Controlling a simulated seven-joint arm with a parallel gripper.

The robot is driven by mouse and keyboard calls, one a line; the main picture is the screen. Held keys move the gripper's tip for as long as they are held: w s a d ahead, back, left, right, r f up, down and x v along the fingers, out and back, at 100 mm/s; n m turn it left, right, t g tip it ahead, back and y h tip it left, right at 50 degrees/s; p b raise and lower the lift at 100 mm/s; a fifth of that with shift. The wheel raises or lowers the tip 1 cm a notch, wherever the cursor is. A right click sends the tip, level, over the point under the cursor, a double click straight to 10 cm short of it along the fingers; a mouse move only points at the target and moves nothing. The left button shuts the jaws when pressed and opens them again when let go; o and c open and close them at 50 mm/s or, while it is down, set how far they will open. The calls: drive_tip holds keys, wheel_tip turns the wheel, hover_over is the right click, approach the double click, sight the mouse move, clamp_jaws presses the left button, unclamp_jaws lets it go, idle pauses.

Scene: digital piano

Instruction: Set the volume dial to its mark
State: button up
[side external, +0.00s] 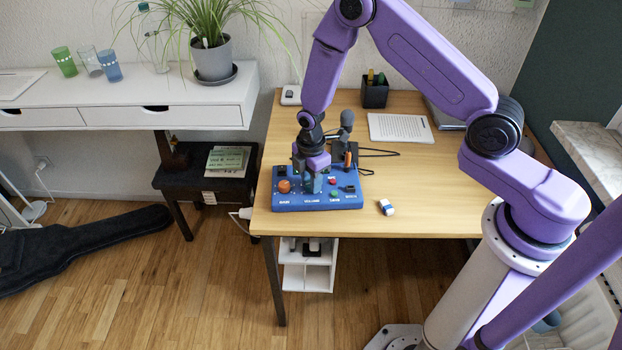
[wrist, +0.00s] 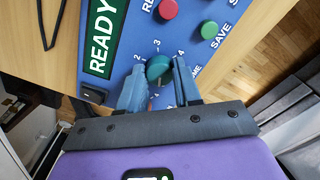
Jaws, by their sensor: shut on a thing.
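A blue control box (side external: 320,202) sits near the left front corner of the wooden desk. My gripper (side external: 312,182) points down onto it above the volume label. In the wrist view, my gripper (wrist: 159,80) has its two blue fingers on either side of the teal volume dial (wrist: 158,67) and is shut on it. Printed scale numbers, among them 2, 3 and 4, show around the dial. A small orange-red sliver (wrist: 150,105) shows between the fingers; I cannot tell whether it is the mark. The fingers hide part of the scale, and the dial's pointer is not clear.
On the box are an orange knob (side external: 284,186), a red button (wrist: 168,9), a green button (wrist: 208,30), a black switch (wrist: 92,94) and a READY display (wrist: 103,40). A microphone (side external: 347,120) stands behind. An eraser (side external: 386,207) lies to the right, with bare desk around it.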

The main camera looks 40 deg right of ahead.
drive_tip(key=shift+w+n, duration=0.1)
drive_tip(key=shift+n, duration=0.9)
drive_tip(key=o, duration=1)
drive_tip(key=shift+o, duration=0.2)
wheel_tip(320, 180, up, 18)
drive_tip(key=shift+f, duration=0.25)
drive_tip(key=shift+r, duration=0.1)
